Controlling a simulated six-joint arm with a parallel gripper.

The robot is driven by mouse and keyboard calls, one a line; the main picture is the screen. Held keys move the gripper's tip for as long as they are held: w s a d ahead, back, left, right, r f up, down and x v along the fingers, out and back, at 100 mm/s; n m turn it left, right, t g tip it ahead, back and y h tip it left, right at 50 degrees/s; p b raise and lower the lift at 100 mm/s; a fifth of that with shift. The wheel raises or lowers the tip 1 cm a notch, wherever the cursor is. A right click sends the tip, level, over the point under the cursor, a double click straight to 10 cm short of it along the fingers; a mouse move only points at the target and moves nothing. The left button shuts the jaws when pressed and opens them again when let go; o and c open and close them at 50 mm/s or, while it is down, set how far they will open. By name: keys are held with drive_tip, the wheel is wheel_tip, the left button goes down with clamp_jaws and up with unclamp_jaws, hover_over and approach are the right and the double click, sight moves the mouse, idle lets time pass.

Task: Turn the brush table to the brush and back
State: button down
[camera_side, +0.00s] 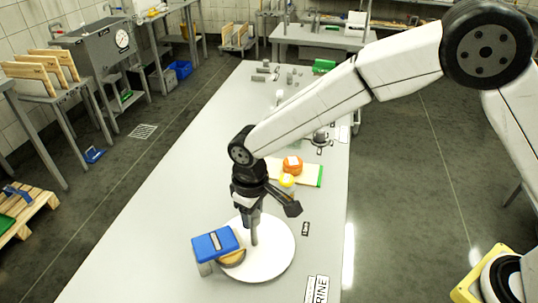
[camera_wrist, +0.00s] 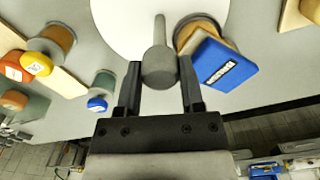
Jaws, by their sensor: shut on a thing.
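The brush table is a round white disc (camera_side: 275,262) on the long bench, with a grey peg (camera_wrist: 159,66) standing up from it. My gripper (camera_side: 254,222) points down over the disc, and its two fingers (camera_wrist: 160,88) are shut on the peg's round head. A brown cheese wheel (camera_side: 235,260) sits at the disc's left edge in the side view. The blue brush block (camera_side: 215,243) stands right beside and partly over the cheese; the wrist view shows the block (camera_wrist: 222,68) covering part of the cheese (camera_wrist: 195,36).
Behind my gripper, a board (camera_side: 308,172) with a green end carries an orange wheel (camera_side: 292,165) and a yellow one (camera_side: 286,180). Small grey items and a green block (camera_side: 323,66) stand at the bench's far end. The bench's left side (camera_side: 150,225) is bare.

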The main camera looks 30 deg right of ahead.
drive_tip(key=shift+m, duration=13.1)
drive_tip(key=shift+c, duration=1.1)
unclamp_jaws()
